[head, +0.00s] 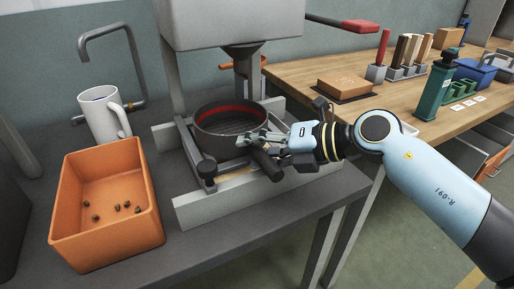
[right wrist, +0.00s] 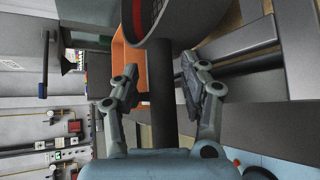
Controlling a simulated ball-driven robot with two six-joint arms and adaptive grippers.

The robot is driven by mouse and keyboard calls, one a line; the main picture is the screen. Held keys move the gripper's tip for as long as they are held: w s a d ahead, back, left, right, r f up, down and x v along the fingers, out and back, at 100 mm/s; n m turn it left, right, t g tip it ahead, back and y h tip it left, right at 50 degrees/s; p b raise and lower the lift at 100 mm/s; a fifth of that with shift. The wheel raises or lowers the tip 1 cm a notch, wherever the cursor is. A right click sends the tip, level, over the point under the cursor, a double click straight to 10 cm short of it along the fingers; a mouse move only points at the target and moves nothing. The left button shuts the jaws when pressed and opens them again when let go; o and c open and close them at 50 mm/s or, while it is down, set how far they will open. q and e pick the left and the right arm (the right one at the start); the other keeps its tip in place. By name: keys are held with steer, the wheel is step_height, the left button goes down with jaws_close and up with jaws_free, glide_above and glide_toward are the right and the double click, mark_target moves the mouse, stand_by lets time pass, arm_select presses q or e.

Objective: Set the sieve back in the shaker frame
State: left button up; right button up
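The sieve (head: 222,130) is a dark round pan with a red inner band and mesh floor. It lies level, or nearly so, between the pale rails of the shaker frame (head: 200,208), under the hopper; its underside is hidden. Its dark handle (head: 267,166) points toward the front right. My right gripper (head: 262,148) is at this handle. In the right wrist view the handle (right wrist: 162,110) runs between the two spread fingers, with gaps on both sides, and part of the sieve (right wrist: 138,18) shows at the top. My left gripper is not in view.
An orange bin (head: 108,246) with several small dark lumps stands left of the frame, with a white mug (head: 100,115) behind it. The grey hopper (head: 235,25) hangs close above the sieve. A wooden bench (head: 300,82) with a brick (head: 344,86) and tools is at the right.

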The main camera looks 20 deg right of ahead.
steer(key=shift+r, duration=0.15)
steer(key=p+v, duration=0.1)
steer(key=v, duration=1.1)
steer(key=shift+r+p, duration=0.3)
steer(key=shift+r, duration=0.05)
